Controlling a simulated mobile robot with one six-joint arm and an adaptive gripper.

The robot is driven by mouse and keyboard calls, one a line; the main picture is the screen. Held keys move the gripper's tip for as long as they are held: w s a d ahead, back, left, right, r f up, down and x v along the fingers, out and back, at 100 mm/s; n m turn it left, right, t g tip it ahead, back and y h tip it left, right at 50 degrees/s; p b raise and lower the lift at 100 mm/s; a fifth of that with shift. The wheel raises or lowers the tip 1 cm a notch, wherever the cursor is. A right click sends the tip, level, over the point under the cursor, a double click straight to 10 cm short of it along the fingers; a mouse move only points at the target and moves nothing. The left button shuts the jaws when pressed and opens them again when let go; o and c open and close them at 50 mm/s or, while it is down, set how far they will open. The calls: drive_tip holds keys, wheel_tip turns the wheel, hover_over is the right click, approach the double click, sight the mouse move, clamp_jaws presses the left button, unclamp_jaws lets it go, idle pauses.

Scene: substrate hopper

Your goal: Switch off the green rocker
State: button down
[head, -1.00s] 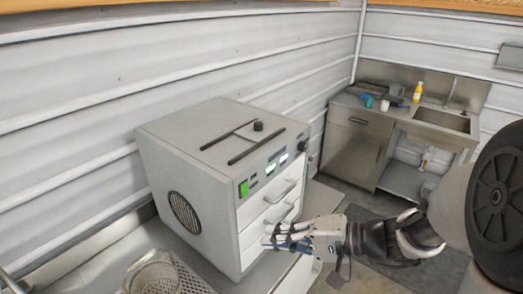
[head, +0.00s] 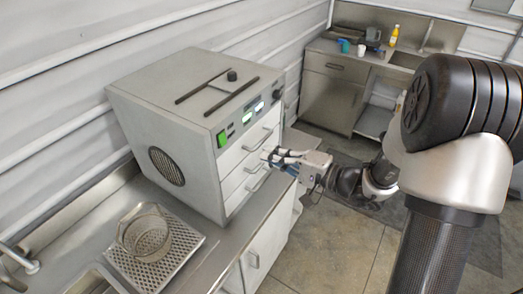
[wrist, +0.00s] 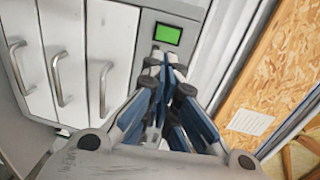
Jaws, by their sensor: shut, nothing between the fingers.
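The green rocker (head: 222,139) sits at the left end of the control strip on the front of a grey box-shaped machine (head: 155,120). In the wrist view a green rectangle in a dark frame, apparently the rocker (wrist: 167,34), lies just beyond the fingertips. Which way it is tilted I cannot tell. My gripper (head: 268,157) is shut and empty, in front of the drawers, below and to the right of the rocker. Its blue-grey fingers (wrist: 160,75) show close together in the wrist view and hide part of the strip. They look apart from the rocker.
Two lit displays (head: 252,112) and a dark knob (head: 279,94) are to the rocker's right. Drawers with protruding handles (head: 257,139) lie below. A wire basket (head: 145,232) stands on the metal counter left of the machine. A sink unit (head: 335,85) is at the back.

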sight(223, 139)
drive_tip(key=p+x, duration=0.1)
drive_tip(key=x, duration=1.1)
drive_tip(key=shift+a, duration=0.2)
drive_tip(key=shift+w, duration=0.15)
